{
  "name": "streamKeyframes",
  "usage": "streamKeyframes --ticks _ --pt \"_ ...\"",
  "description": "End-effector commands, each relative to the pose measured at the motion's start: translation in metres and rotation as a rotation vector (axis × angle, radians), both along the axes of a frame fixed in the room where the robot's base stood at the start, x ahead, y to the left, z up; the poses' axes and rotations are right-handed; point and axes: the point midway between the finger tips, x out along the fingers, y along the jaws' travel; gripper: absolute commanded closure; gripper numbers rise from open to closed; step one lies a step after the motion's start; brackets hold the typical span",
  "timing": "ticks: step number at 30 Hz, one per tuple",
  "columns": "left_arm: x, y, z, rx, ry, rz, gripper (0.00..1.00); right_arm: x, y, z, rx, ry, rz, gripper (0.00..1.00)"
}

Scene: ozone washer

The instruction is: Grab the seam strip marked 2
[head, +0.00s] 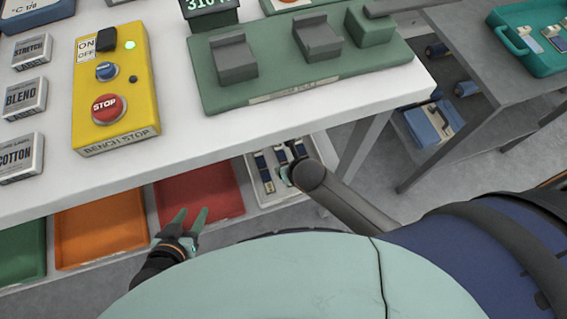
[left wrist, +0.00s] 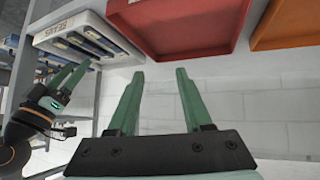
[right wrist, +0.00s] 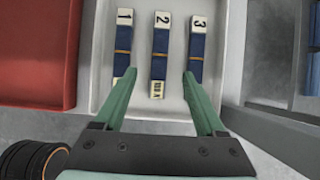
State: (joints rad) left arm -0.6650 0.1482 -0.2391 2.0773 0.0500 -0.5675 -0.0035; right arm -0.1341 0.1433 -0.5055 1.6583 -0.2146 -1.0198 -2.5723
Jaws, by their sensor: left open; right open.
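The seam strip marked 2 (right wrist: 160,52) is dark blue with white ends and an orange band. It lies in the white tray (right wrist: 138,102) between the strip marked 1 (right wrist: 122,48) and the strip marked 3 (right wrist: 196,50). In the right wrist view my right gripper (right wrist: 160,75) is open over the tray, its fingers to either side of strip 2, with nothing held. In the head view my right arm hides part of the tray and its strips (head: 264,165). My left gripper (head: 190,216) is open and empty below the bench, in front of the red tray. The left wrist view also shows the white tray (left wrist: 68,22).
A red tray (head: 205,192), an orange tray (head: 100,232) and a green tray (head: 22,252) lie on the low shelf left of the white tray. The white bench top (head: 185,110) overhangs them. A grey side table (head: 470,50) stands at the right.

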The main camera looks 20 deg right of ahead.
Motion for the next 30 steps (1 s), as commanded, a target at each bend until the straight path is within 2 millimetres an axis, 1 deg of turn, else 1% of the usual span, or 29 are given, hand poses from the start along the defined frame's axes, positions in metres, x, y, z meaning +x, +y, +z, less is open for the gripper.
streamKeyframes --ticks 1,3,8,10,15,21,30 --pt "0.005 0.005 0.001 0.01 -0.037 0.001 0.5 0.004 0.001 -0.01 0.001 0.0 -0.002 0.28" --pt "0.014 0.008 0.01 0.013 -0.08 0.003 0.5 0.008 0.001 -0.015 0.002 -0.001 -0.001 0.28" --pt "0.019 0.007 0.016 0.011 -0.113 0.003 0.5 0.011 0.001 -0.019 0.002 -0.001 -0.001 0.28" --pt "0.024 0.007 0.021 0.009 -0.142 0.003 0.5 0.013 0.001 -0.02 0.002 -0.001 -0.001 0.28" --pt "0.047 0.007 0.053 0.006 -0.292 -0.002 0.5 0.018 0.001 -0.029 0.003 -0.001 -0.003 0.28" --pt "0.066 0.007 0.093 0.005 -0.465 -0.012 0.5 0.026 0.001 -0.038 0.003 -0.002 -0.003 0.28" --pt "0.081 0.006 0.155 0.0 -0.725 -0.034 0.5 0.036 0.002 -0.053 0.002 -0.001 -0.002 0.28"
